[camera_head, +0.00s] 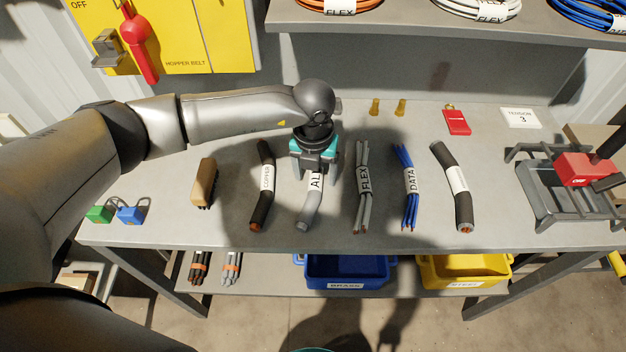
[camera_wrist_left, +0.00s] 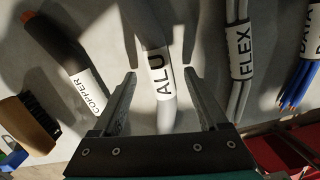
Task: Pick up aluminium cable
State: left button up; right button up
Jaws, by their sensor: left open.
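The aluminium cable (camera_head: 304,218) is a short grey piece with a white label reading "ALU". It lies on the grey bench, between the copper cable (camera_head: 262,190) on its left and the flex cable (camera_head: 363,195) on its right. My left gripper (camera_head: 315,172) is above it, with the jaws open. In the left wrist view the aluminium cable (camera_wrist_left: 158,80) runs between the two open fingers (camera_wrist_left: 160,75), with its label between them. I cannot tell how high the fingertips are above the bench. The gripper hides the cable's far end in the head view. My right gripper is not in view.
A brush (camera_head: 204,183) lies left of the copper cable. A blue data cable (camera_head: 409,185) and a thick black cable (camera_head: 453,187) lie to the right. A metal fixture with a red part (camera_head: 584,168) stands at the right end. Blue (camera_head: 346,272) and yellow (camera_head: 463,270) bins sit below.

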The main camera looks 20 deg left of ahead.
pick_arm(q)
jog(key=shift+f, duration=0.4)
jog(key=shift+c, duration=0.2)
grip_shut()
jog(key=shift+w, duration=0.1)
